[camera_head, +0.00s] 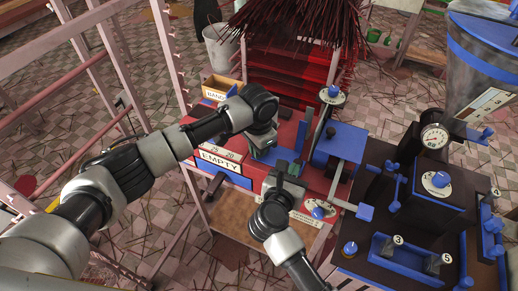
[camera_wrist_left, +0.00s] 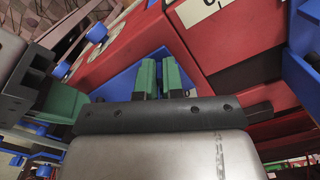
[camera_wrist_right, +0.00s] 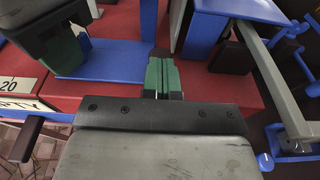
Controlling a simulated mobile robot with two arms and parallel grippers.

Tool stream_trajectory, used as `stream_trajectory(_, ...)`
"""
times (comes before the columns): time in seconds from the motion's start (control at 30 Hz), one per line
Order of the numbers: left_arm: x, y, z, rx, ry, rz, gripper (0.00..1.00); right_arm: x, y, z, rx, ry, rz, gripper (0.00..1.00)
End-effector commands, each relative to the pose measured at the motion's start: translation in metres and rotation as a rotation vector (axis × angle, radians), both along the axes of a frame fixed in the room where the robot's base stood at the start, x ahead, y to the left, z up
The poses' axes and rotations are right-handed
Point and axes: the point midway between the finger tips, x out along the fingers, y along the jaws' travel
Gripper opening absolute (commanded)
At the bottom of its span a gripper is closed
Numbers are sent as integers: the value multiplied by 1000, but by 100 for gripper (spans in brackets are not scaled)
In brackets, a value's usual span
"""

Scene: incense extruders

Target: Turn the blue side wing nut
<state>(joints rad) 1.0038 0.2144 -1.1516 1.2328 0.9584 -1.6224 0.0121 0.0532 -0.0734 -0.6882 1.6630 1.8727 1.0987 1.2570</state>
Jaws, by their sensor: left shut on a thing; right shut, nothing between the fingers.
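My left gripper (camera_head: 268,153) is at the front of the red machine (camera_head: 318,180), close to a blue flat piece. In the left wrist view its green fingertips (camera_wrist_left: 159,68) are nearly together, with blue seen between and behind them. I take this blue piece (camera_wrist_left: 122,82) for the side wing nut; the grip itself is largely hidden. In the right wrist view, the blue piece (camera_wrist_right: 115,57) lies flat against red, beside the left gripper (camera_wrist_right: 75,48). My right gripper (camera_wrist_right: 163,74) is shut and empty, its green fingertips together just right of the blue piece. It also shows in the head view (camera_head: 285,165).
A dark machine block (camera_head: 425,215) with blue levers and a gauge (camera_head: 435,136) stands to the right. A grey lever (camera_head: 337,180) with blue ends is near my right gripper. A box (camera_head: 220,88) stands behind my left arm.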

Motion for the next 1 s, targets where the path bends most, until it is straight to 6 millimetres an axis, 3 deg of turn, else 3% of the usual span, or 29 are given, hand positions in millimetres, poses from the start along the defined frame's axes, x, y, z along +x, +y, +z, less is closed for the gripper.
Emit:
stream_trajectory(0.4, 3, 1, 0, 0, 0, -213, 0, 0, 0, 0, 0, 0, 1, 0)
stream_trajectory(0.97, 3, 2, 0, -1, 1, -249, 0, 0, 0, 0, 0, 0, 1, 0)
stream_trajectory(1.0, 3, 1, 0, -1, 1, -249, 9, 0, 0, 0, 0, 0, 1, 0)
